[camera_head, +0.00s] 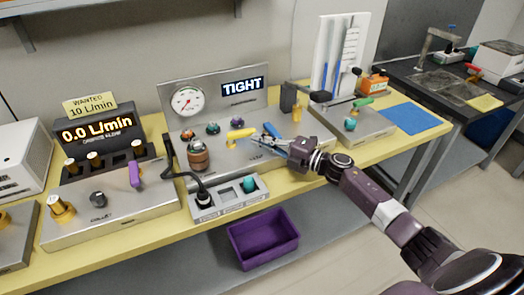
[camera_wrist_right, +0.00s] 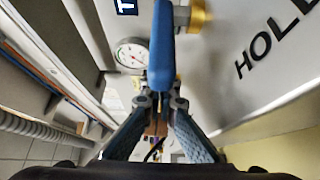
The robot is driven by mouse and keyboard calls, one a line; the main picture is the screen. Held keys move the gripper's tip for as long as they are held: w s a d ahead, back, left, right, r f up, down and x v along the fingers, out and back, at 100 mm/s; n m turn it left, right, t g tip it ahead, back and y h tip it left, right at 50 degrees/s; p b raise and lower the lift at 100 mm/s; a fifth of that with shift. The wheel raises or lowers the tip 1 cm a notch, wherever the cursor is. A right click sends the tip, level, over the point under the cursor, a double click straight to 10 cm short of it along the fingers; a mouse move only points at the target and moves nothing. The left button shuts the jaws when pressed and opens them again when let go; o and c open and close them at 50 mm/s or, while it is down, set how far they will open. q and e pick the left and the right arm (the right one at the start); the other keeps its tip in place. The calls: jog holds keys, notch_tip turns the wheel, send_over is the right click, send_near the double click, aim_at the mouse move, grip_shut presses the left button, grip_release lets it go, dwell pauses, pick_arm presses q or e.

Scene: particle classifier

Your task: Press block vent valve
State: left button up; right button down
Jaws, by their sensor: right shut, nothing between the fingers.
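A blue lever handle (camera_wrist_right: 163,50) on a brass fitting (camera_wrist_right: 200,15) stands in front of my right gripper in the right wrist view. It also shows in the head view (camera_head: 271,129), beside a yellow lever (camera_head: 241,133) on the grey metal panel block. I cannot read which label belongs to it. My right gripper (camera_wrist_right: 158,118) is shut and empty, its fingertips close to the lever; I cannot tell whether they touch. In the head view the right gripper (camera_head: 272,142) reaches in from the right. My left gripper is not in view.
A round gauge (camera_head: 187,101) and a display reading TIGHT (camera_head: 242,86) stand behind. A grey tray block (camera_head: 229,205) with a teal knob is in front, above a purple bin (camera_head: 263,252). A green-handled valve (camera_head: 363,102) sits to the right. A flow display (camera_head: 97,130) reads 0.0 L/min.

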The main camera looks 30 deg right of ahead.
jog(key=v, duration=1.1)
jog(key=shift+s+d, duration=0.15)
jog(key=shift+s, duration=0.15)
